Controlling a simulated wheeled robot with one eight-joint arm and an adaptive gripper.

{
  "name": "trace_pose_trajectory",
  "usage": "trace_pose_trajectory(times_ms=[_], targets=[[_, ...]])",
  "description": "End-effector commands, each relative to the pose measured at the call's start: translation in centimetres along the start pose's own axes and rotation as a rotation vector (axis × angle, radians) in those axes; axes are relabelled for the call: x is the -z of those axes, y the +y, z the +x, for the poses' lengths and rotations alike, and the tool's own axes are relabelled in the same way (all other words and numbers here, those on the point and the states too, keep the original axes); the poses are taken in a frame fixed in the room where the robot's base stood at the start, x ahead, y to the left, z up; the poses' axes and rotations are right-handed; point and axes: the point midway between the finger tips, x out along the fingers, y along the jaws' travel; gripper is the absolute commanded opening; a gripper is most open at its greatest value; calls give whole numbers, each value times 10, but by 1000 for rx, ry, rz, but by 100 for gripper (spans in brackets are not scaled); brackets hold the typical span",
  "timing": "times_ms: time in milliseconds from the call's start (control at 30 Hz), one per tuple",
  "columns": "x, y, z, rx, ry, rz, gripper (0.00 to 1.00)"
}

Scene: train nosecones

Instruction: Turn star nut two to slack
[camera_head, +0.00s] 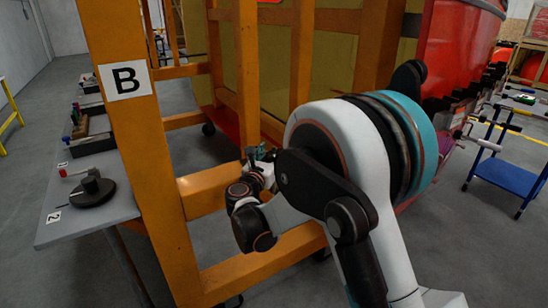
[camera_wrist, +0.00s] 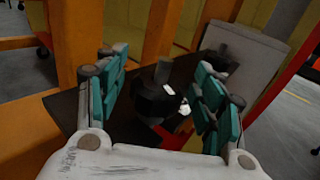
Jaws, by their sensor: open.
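In the wrist view, a dark knob-like thing (camera_wrist: 155,98) with a short grey upright part lies between my fingers, on or in front of a dark plate. It may be a star nut, but I see no number on it and its arms are not clear. My gripper (camera_wrist: 165,72) is open, its teal-padded fingers apart on either side of the knob. I cannot tell whether either finger touches it. In the head view, my gripper (camera_head: 260,155) is small, by the orange frame, and my arm partly covers it. The knob cannot be made out there.
An orange frame post (camera_head: 135,130) marked B stands close left of my arm. A grey table (camera_head: 110,216) at left holds a dark round disc (camera_head: 92,192) with a knob, by a tag reading 2. A red nosecone (camera_head: 455,50) and a blue cart (camera_head: 510,182) are at right.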

Motion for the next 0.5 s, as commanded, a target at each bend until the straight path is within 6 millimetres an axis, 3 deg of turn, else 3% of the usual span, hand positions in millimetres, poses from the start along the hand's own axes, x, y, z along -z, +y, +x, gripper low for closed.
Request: trace_pose_trajectory(times_ms=[367,500], targets=[[0,0,6,0,0,0,62],[0,0,6,0,0,0,33]])
